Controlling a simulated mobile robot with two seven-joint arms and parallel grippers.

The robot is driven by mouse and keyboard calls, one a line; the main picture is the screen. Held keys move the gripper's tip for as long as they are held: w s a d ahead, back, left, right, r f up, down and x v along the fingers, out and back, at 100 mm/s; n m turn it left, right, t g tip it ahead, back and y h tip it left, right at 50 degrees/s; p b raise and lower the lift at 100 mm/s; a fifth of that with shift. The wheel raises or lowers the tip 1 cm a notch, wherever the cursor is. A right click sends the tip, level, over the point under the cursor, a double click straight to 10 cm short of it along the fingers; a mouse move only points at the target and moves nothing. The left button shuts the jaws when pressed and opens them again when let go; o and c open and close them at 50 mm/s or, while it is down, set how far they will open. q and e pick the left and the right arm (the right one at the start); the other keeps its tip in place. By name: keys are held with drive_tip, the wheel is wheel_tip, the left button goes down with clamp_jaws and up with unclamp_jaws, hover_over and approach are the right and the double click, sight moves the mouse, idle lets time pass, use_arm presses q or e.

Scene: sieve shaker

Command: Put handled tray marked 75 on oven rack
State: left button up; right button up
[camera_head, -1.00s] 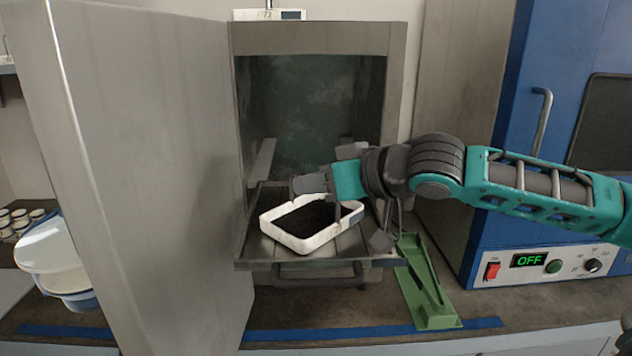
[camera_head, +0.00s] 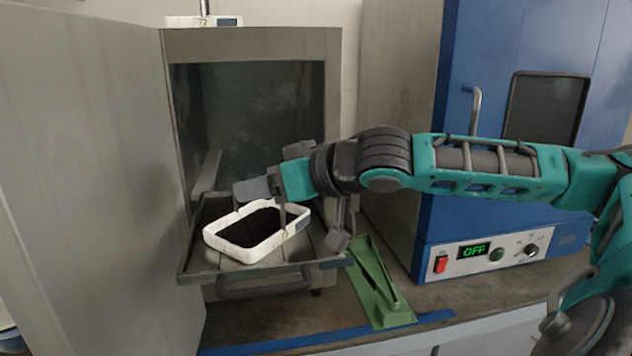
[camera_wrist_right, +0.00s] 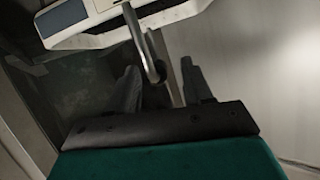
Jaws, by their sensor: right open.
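The handled tray (camera_head: 215,241) is white with dark granular material in it. It rests on the pulled-out oven rack (camera_head: 190,262), in front of the open oven chamber. A label on its side is too small to read. The tray also shows at the top of the right wrist view (camera_wrist_right: 90,38). My right gripper (camera_head: 262,186) is open just above the tray. In the right wrist view its fingers (camera_wrist_right: 158,72) stand on either side of the tray's thin grey handle (camera_wrist_right: 150,52); I cannot tell whether they touch it. My left gripper is not in view.
The oven door (camera_head: 95,200) stands open on the left. A green stand (camera_head: 375,285) is on the bench right of the rack. A blue cabinet (camera_head: 405,290) with an OFF display stands at the right. A small white device (camera_head: 185,22) sits on the oven.

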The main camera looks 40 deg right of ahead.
drive_tip(key=shift+s+d+r+b, duration=0.1)
drive_tip(key=shift+s+d+b, duration=0.2)
drive_tip(key=shift+s+b, duration=0.5)
drive_tip(key=shift+v, duration=0.8)
drive_tip(key=p+v, duration=0.2)
drive_tip(key=v, duration=0.5)
drive_tip(key=shift+s+r, duration=0.2)
drive_tip(key=shift+r, duration=0.05)
